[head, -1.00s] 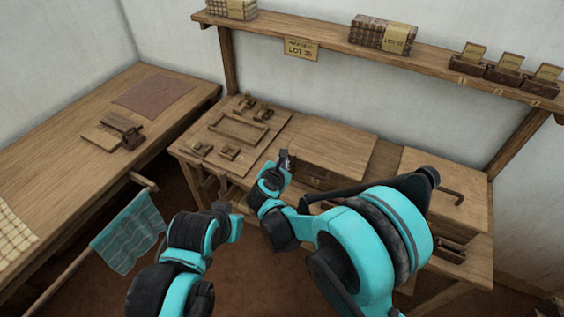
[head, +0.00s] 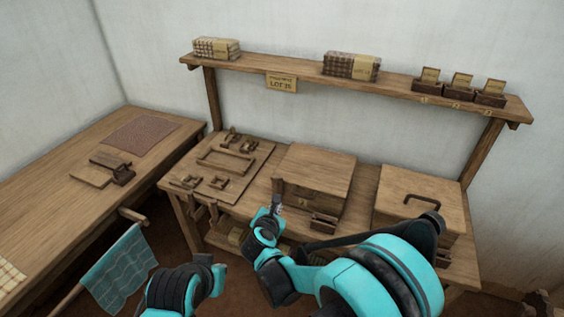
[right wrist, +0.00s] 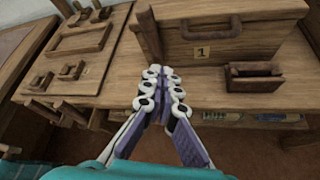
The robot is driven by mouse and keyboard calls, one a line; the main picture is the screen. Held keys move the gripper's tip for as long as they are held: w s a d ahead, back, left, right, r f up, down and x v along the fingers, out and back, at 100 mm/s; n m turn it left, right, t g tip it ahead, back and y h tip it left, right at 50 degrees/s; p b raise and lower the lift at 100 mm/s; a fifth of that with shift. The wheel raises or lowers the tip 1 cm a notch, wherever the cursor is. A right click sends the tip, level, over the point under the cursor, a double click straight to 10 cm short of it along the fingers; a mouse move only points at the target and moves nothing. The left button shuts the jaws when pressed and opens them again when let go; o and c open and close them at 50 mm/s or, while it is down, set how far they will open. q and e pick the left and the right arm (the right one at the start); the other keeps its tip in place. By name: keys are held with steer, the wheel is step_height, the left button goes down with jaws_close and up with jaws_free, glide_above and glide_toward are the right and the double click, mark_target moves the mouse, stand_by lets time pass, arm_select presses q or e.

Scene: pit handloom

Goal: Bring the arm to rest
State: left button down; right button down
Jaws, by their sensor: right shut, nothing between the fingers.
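My right gripper (head: 277,206) is in front of the workbench (head: 366,235), near the front left corner of a wooden box (head: 318,172). In the right wrist view its fingers (right wrist: 161,82) are together with nothing between them, pointing at the bench's front edge beside a small upright wooden post (right wrist: 147,35). It looks apart from the bench, though the gap is hard to judge. My left arm (head: 178,289) is low at the bottom of the head view, in front of the bench; its fingers cannot be made out.
A board with wooden parts (head: 223,168) lies left on the bench. A small dark tray (right wrist: 254,78) stands before the box numbered 1. A lidded box (head: 420,205) stands right. A blue cloth (head: 118,268) hangs at left. A shelf (head: 300,75) runs above.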

steer(key=s+d+r+n+t+y, duration=0.1)
steer(key=d+r+n+t+y, duration=0.2)
steer(key=r+n, duration=0.7)
steer(key=s+d+r+n+t+y, duration=0.1)
steer(key=d+r+n+t+y, duration=0.15)
steer(key=r+n, duration=0.85)
steer(key=s+d+f+n+g+h, duration=0.2)
steer(key=s+d+f+n+g, duration=0.3)
steer(key=s+d+f+n, duration=0.2)
steer(key=s+d+f+n+g+h, duration=0.2)
steer(key=s+d+f+n+g, duration=0.4)
steer(key=s+d+n, duration=0.6)
steer(key=s+f+n, duration=0.2)
steer(key=s, duration=0.2)
steer(key=shift+s+f+h, duration=0.15)
steer(key=shift+s+h, duration=0.15)
steer(key=shift+h, duration=0.05)
